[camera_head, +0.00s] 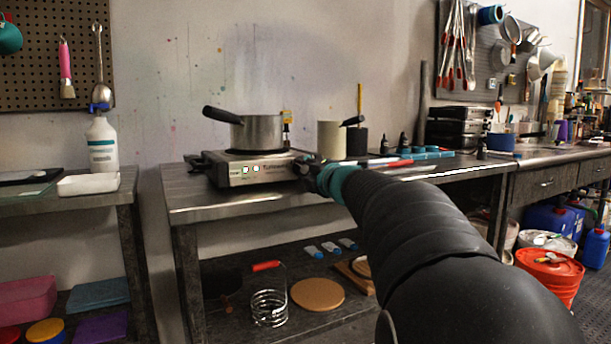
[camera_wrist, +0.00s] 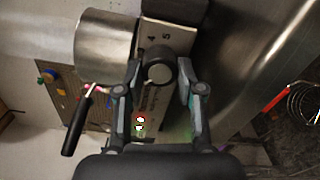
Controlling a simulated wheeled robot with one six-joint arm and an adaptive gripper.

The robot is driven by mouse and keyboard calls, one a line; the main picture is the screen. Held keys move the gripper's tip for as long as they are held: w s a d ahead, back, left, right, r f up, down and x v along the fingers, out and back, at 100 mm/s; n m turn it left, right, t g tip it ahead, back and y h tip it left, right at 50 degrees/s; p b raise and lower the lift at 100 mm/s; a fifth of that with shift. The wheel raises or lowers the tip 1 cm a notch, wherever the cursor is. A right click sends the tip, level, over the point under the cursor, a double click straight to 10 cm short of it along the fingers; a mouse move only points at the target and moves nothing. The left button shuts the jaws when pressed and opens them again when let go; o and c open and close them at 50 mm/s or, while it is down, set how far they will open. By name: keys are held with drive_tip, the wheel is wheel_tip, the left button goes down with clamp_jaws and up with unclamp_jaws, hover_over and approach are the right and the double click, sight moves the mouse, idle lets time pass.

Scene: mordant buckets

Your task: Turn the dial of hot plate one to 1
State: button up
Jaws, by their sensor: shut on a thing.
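Hot plate one (camera_head: 222,172) sits on the metal table, with two small lit indicators on its front panel. A steel pot (camera_head: 262,134) with a black handle stands on it; it also shows in the wrist view (camera_wrist: 100,45). Marks 4 and 5 show on the panel beyond the dial; the dial's setting cannot be read. In the head view my gripper (camera_head: 312,174) hides the dial at the plate's right end.
A pale cylinder (camera_head: 331,140) and a dark holder (camera_head: 357,142) stand behind my gripper. A red-tipped rod (camera_head: 388,163) lies to its right. The table's front edge (camera_head: 230,207) is clear. A lower shelf holds a wire whisk-like object (camera_head: 269,308) and a round board (camera_head: 318,294).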

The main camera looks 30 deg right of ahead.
drive_tip(key=shift+n, duration=0.5)
drive_tip(key=o, duration=1.1)
drive_tip(key=shift+o, duration=0.2)
